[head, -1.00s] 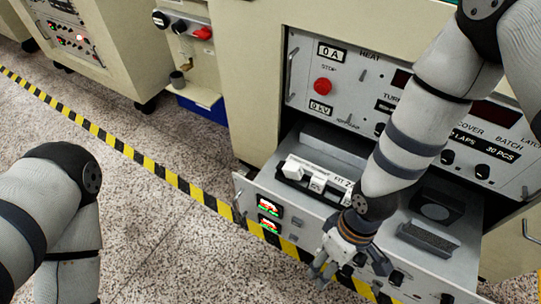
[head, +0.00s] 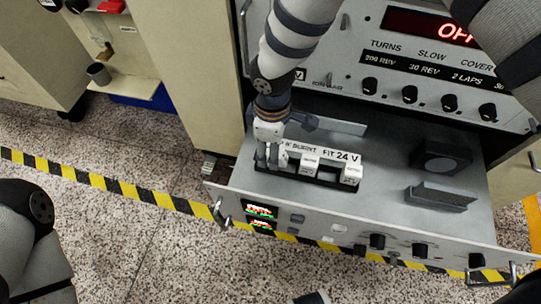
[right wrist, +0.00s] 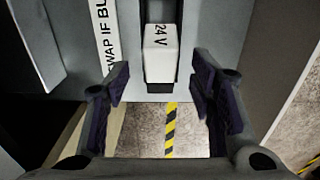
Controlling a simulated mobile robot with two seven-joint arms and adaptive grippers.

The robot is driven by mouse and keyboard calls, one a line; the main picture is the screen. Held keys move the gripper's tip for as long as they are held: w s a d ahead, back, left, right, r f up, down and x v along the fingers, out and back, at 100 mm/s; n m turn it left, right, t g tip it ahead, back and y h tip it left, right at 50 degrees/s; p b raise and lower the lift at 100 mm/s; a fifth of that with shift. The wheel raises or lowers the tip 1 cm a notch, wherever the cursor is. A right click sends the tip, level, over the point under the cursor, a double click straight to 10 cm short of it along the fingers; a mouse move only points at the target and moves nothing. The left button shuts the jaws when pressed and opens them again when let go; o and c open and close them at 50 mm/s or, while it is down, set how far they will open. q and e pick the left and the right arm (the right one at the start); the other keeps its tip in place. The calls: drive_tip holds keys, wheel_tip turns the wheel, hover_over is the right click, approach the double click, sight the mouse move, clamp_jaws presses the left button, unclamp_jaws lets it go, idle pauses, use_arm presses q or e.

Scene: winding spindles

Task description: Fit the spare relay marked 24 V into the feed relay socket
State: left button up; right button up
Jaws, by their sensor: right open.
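A black relay holder (head: 290,181) with white relays stands in the open drawer, in front of a strip (head: 322,151) reading in part "BURNT FIT 24 V". A middle relay (head: 309,163) and a right-end relay (head: 350,174) show; a dark gap (head: 328,175) lies between them. My right gripper (head: 268,164) points down over the holder's left end and hides part of it. In the right wrist view, its open fingers (right wrist: 161,98) straddle the line of a white relay marked 24 V (right wrist: 161,50), which sits in a black slot. No grip shows. My left gripper is out of view.
The drawer front (head: 330,240) carries knobs, small lit displays and handles. A round-topped dark block (head: 441,158) and a grey angled piece (head: 440,196) stand in the drawer's right part. The cabinet's control panel (head: 400,60) rises behind. Speckled floor with striped tape lies left.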

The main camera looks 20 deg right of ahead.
wheel_tip(320, 180, down, 3)
drive_tip(key=shift+c, duration=0.6)
clamp_jaws()
